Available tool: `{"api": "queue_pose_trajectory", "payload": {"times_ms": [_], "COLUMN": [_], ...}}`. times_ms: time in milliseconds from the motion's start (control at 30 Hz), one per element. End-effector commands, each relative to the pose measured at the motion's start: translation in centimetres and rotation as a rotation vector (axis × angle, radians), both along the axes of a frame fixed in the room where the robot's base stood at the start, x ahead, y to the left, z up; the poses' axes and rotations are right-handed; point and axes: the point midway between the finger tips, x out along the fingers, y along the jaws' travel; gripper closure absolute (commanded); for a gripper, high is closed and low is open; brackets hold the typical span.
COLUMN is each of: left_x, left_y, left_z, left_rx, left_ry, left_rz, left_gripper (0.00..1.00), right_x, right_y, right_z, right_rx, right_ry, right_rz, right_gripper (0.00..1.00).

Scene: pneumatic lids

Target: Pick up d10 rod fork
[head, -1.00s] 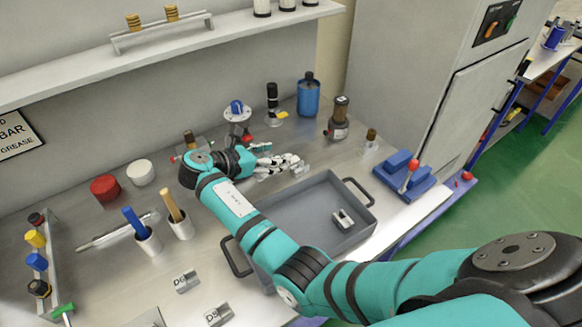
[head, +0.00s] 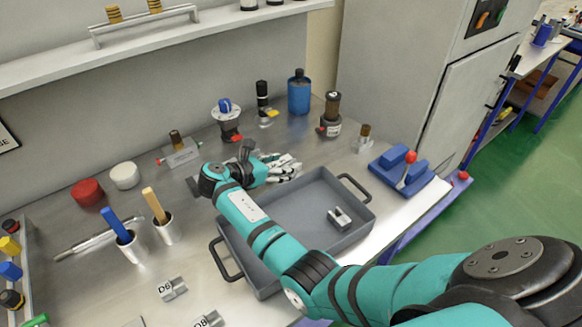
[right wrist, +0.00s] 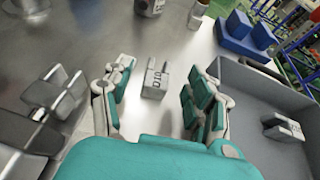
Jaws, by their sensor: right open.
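The d10 rod fork is a small grey metal block marked D10 (right wrist: 154,79) in the right wrist view. It stands on the bench between the spread fingers of my right gripper (right wrist: 158,88), with a gap on each side. In the head view my right gripper (head: 284,168) is low over the bench at the back edge of the grey tray (head: 232,238), and its fingers mostly hide the fork. The gripper is open and empty. My left gripper is out of view.
Another metal fork (head: 340,219) lies in the tray; it also shows in the wrist view (right wrist: 283,127). Two labelled forks (head: 172,290) lie at the front. A blue fixture (head: 402,172) stands right of the tray. Bottles and fittings line the back. Cups with tools (head: 163,229) stand left.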

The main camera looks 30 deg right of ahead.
Motion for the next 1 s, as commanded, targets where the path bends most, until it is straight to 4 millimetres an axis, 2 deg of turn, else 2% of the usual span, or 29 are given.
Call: {"api": "queue_pose_trajectory", "payload": {"times_ms": [167,400,500,767,1000], "left_x": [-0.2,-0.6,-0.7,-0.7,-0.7], "left_y": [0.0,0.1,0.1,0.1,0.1], "left_z": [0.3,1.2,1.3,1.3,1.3], "left_rx": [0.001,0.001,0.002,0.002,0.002], "left_ry": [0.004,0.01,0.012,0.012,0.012], "left_rz": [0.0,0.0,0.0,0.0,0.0], "left_gripper": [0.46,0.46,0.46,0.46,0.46], "right_x": [0.2,0.7,0.9,0.9,0.9], "right_y": [-1.2,-4.4,-5.2,-5.5,-5.5], "right_z": [-0.4,-1.6,-2.0,-2.2,-2.2], "right_rx": [0.0,-0.001,0.001,0.001,0.001], "right_ry": [0.001,0.003,0.001,0.0,0.0], "right_rz": [0.0,-0.002,-0.001,0.0,0.0], "right_gripper": [0.42,0.42,0.42,0.42,0.71]}}
